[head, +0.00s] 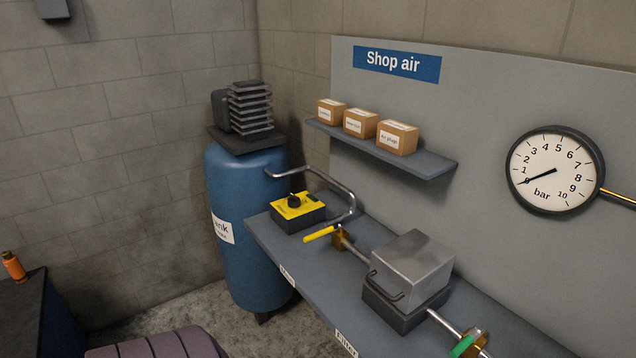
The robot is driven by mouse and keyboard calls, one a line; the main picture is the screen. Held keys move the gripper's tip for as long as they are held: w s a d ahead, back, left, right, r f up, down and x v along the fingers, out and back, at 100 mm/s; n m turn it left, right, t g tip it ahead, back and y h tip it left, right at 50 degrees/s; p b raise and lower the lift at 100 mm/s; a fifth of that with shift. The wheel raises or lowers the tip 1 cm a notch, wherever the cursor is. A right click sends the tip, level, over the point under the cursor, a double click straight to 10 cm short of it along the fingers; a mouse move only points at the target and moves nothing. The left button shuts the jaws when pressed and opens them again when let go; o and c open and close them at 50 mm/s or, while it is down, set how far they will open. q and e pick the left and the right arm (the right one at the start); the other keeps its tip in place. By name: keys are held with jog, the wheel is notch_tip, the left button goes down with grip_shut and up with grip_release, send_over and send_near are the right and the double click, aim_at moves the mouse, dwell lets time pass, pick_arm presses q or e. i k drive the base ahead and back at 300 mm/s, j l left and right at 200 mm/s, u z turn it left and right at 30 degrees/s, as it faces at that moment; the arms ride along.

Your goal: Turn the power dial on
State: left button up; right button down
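The power dial (295,200) is a black knob on the yellow top of a dark switch box (299,218). The box sits on the left end of a grey wall shelf (262,233), in front of the blue tank. The dial is too small here to read its setting. Neither of my grippers is in view.
A blue air tank (245,190) with a compressor stands behind the shelf. A bent pipe (335,184) passes close to the box. A yellow-handled valve (320,234), a metal filter box (412,265) and a green-handled valve (463,346) lie rightward. The gauge (552,171) needle points near 0.

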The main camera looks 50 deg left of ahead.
aim_at(293, 201)
jog(key=u, duration=1.85)
jog(key=i+j+z, duration=0.4)
jog(key=i+j, duration=0.2)
jog(key=j, duration=0.2)
jog(key=i+j+z, duration=0.2)
jog(key=j, duration=0.25)
jog(key=i, duration=0.1)
